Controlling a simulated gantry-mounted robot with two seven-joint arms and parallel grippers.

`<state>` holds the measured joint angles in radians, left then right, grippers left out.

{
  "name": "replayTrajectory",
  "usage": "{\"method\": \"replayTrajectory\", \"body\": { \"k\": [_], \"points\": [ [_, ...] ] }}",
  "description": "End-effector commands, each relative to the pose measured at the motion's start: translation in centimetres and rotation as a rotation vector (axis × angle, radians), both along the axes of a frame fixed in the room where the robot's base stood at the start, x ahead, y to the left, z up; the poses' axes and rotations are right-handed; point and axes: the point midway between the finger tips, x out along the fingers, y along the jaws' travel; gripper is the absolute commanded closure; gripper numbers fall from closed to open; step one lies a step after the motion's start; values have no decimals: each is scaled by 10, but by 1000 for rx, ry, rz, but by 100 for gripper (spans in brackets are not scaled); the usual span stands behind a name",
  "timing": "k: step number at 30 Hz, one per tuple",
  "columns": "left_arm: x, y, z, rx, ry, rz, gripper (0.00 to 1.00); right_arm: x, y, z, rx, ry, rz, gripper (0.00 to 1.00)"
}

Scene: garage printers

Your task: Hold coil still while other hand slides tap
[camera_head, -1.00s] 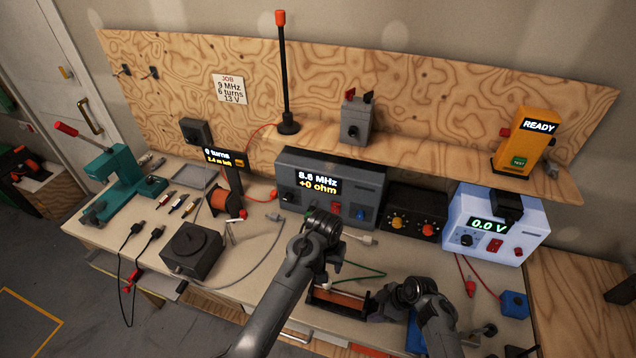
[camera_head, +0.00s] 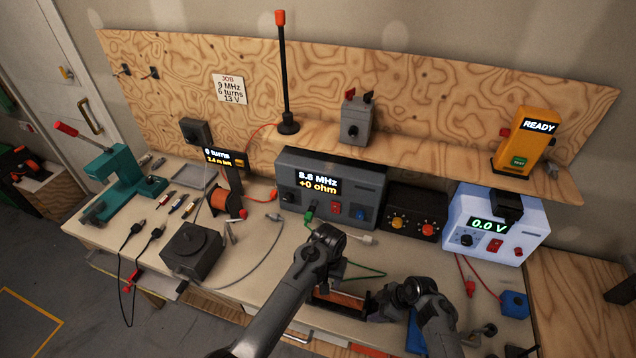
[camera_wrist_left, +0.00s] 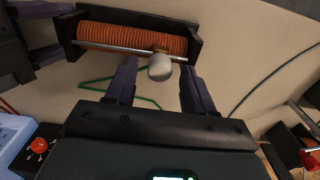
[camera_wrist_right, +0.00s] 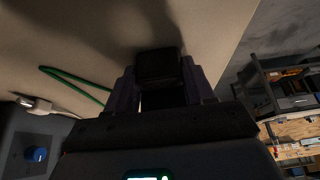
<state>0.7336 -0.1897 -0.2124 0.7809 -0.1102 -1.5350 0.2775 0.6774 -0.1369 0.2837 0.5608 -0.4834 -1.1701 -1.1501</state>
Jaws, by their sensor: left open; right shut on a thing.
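The coil (camera_head: 346,301), wound in orange-copper wire on a black frame, lies on the bench and is partly behind my left arm in the head view. The left wrist view shows its winding (camera_wrist_left: 135,38), with a metal rod along it and a rounded grey tap knob (camera_wrist_left: 160,67) on the rod. My left gripper (camera_wrist_left: 158,68) is open, with a finger on either side of the knob and gaps visible. My right gripper (camera_wrist_right: 158,82) is shut on the black end block (camera_wrist_right: 158,66) of the coil frame. Its fingers also show at the frame's end in the left wrist view.
A green lead (camera_head: 365,274) lies behind the coil. The grey meter (camera_head: 331,188) reads about 8.6 MHz and +0 ohm. A black box (camera_head: 192,250) and a wire spool (camera_head: 226,202) stand left. A power supply (camera_head: 497,226) and blue block (camera_head: 514,304) stand right.

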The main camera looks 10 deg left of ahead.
Motion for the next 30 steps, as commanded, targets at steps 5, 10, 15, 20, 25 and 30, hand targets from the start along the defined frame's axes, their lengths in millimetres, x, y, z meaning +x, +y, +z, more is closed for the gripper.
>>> {"method": "replayTrajectory", "body": {
  "k": [5,10,15,20,25,30],
  "points": [
    [0,0,-10,0,0,0,47,-2,0,-2,-1,4,1,100],
    [0,0,-13,0,-1,0,47,-2,0,-2,-1,4,1,100],
    [0,-1,-13,-1,-1,-1,47,-2,0,-2,-1,4,1,100],
    [0,-1,-13,-1,-1,-1,64,-2,0,-2,0,5,1,100],
    [0,0,-13,-1,-1,-1,90,-2,0,-2,0,5,1,100],
    [0,0,-13,-1,-1,-1,100,-2,0,-2,0,5,1,100]
  ]
}}
